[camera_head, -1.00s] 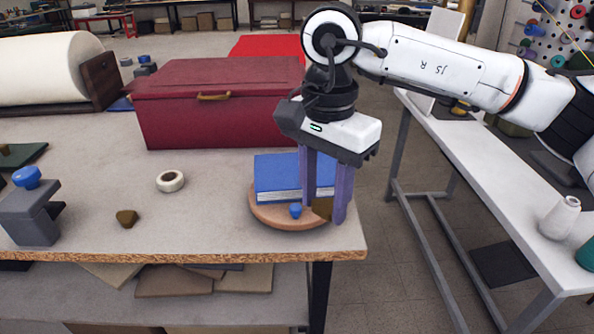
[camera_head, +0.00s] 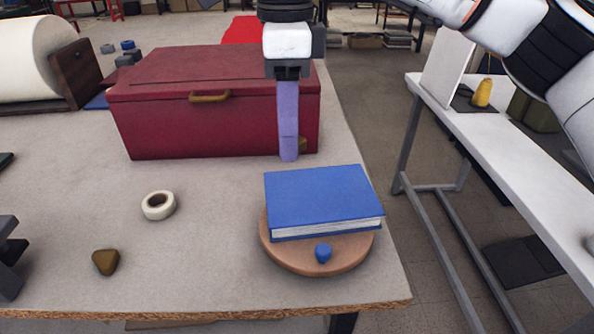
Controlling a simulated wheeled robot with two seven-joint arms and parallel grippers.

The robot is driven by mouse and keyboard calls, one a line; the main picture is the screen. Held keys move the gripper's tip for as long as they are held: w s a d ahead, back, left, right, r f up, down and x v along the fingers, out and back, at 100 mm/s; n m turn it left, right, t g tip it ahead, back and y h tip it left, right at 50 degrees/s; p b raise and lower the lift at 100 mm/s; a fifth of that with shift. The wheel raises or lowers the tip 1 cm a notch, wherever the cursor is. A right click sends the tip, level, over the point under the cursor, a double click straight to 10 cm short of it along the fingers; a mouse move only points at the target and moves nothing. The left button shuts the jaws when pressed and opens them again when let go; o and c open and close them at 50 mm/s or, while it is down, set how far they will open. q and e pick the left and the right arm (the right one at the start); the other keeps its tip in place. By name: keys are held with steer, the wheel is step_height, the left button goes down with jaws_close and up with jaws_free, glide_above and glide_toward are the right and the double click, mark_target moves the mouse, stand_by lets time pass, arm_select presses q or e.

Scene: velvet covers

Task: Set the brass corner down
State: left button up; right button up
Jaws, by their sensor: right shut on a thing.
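My right gripper (camera_head: 289,158) hangs fingers down in front of the right part of the red chest (camera_head: 215,125). It is seen edge-on, so one purple finger hides the other. It is shut on a brass corner (camera_head: 302,146), which is mostly hidden; a small brown-gold piece shows right of the fingertip. I cannot tell whether the corner touches the chest. Another brass corner (camera_head: 106,262) lies on the table at the front left. A blue book (camera_head: 322,200) lies on a round wooden board (camera_head: 310,264) at the right.
A small blue piece (camera_head: 323,253) sits on the board's front. A roll of white tape (camera_head: 158,205) lies at the left of the grey table (camera_head: 210,235). The table between tape and board is clear. A white bench (camera_head: 520,160) stands right, across a gap.

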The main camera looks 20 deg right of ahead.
mark_target(290, 193)
steer(key=shift+s+f, duration=0.15)
steer(key=shift+f, duration=2)
steer(key=shift+s+f, duration=0.1)
steer(key=shift+f, duration=2)
steer(key=o, duration=1)
steer(key=shift+r, duration=0.1)
step_height(290, 193, up, 12)
steer(key=shift+r, duration=0.15)
